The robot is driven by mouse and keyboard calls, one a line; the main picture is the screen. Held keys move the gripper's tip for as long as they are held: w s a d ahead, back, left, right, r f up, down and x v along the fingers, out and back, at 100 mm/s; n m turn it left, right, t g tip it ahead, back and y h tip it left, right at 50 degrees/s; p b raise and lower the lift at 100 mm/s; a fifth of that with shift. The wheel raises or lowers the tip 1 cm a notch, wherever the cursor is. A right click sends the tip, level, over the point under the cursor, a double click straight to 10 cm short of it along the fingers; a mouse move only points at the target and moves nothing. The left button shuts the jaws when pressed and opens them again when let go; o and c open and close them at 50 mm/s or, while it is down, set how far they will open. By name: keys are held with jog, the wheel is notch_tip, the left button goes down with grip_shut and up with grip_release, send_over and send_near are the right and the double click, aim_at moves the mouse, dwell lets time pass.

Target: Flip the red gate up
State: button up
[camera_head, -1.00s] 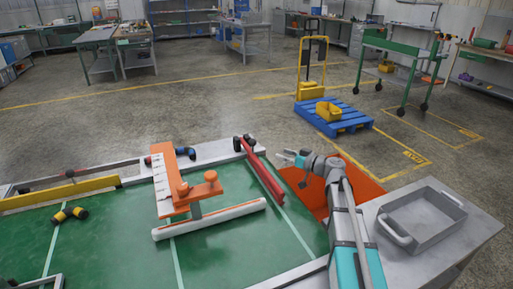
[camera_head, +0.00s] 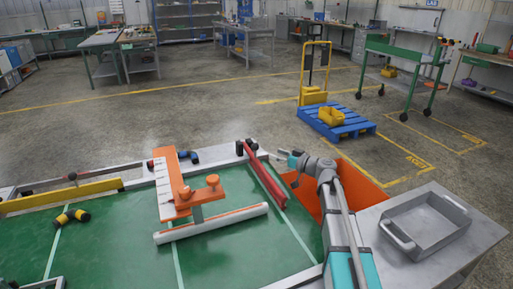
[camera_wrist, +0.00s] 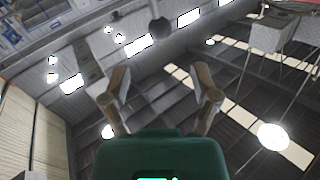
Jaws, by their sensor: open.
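The red gate (camera_head: 266,183) is a long red bar at the right side of the green table (camera_head: 110,240). It slants from a dark post at the far edge down toward the near right. My gripper (camera_head: 283,158) is just right of the gate's far end, apart from it as far as I can tell. In the wrist view my gripper (camera_wrist: 163,98) has its two fingers spread with nothing between them. That view faces the ceiling and walls, and the gate is not in it.
An orange fixture (camera_head: 182,190) with a white roller (camera_head: 212,223) stands left of the gate. A yellow bar (camera_head: 60,195) lies at the left. An orange bin (camera_head: 358,185) and a grey tray (camera_head: 425,222) are at the right. A blue pallet (camera_head: 337,123) stands on the floor beyond.

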aim_at(255, 146)
jog(key=x, duration=0.9)
jog(key=shift+w+a, duration=0.25)
jog(key=shift+a, duration=0.05)
grip_shut()
